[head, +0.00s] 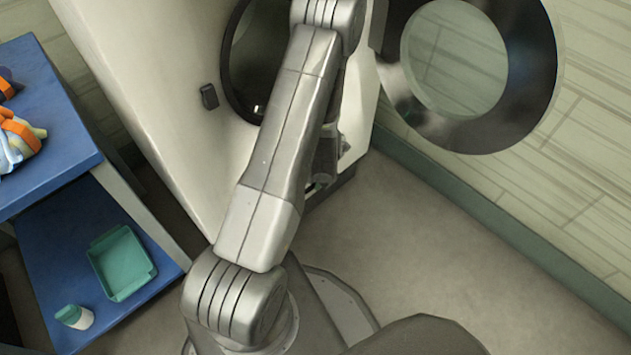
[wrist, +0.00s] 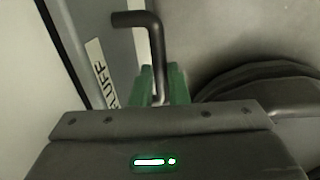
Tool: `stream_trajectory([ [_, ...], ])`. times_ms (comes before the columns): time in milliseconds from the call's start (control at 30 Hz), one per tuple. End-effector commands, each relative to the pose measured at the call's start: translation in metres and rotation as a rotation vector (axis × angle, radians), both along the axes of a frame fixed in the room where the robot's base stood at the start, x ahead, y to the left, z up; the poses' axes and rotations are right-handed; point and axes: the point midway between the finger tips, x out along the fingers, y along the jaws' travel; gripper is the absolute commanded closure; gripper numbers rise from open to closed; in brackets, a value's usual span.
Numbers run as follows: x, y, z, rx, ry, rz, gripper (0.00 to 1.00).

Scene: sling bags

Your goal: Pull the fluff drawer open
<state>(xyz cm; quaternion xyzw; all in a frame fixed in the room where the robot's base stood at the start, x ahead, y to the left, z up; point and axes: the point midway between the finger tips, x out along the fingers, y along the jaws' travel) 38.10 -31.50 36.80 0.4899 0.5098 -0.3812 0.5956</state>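The fluff drawer's grey front (wrist: 88,16) fills the upper left of the wrist view. It carries a pale label (wrist: 98,72) reading "FLUFF", partly cut off by my gripper's body. A dark bent bar handle (wrist: 155,40) stands out from the front and runs down between my fingers. My gripper (wrist: 162,82) has green fingers, one on each side of the bar, close against it. The far end of the handle is hidden by my gripper. In the head view my arm hides the drawer and most of my gripper.
A pale machine (head: 150,70) stands behind my arm, with its round dark-rimmed door (head: 540,60) swung open to the right. A blue shelf unit (head: 60,270) at the left holds a teal tray (head: 122,262) and a small bottle (head: 74,317). Floor at the right is clear.

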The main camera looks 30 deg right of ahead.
Motion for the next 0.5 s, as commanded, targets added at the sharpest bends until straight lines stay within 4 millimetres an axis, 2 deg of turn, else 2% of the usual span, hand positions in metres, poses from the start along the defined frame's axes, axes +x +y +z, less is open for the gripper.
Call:
stream_trajectory([
  [333,-0.004,-0.001,-0.001,0.0,0.0,-0.001,1.0],
  [500,-0.025,-0.006,-0.002,0.001,0.0,-0.005,1.0],
])
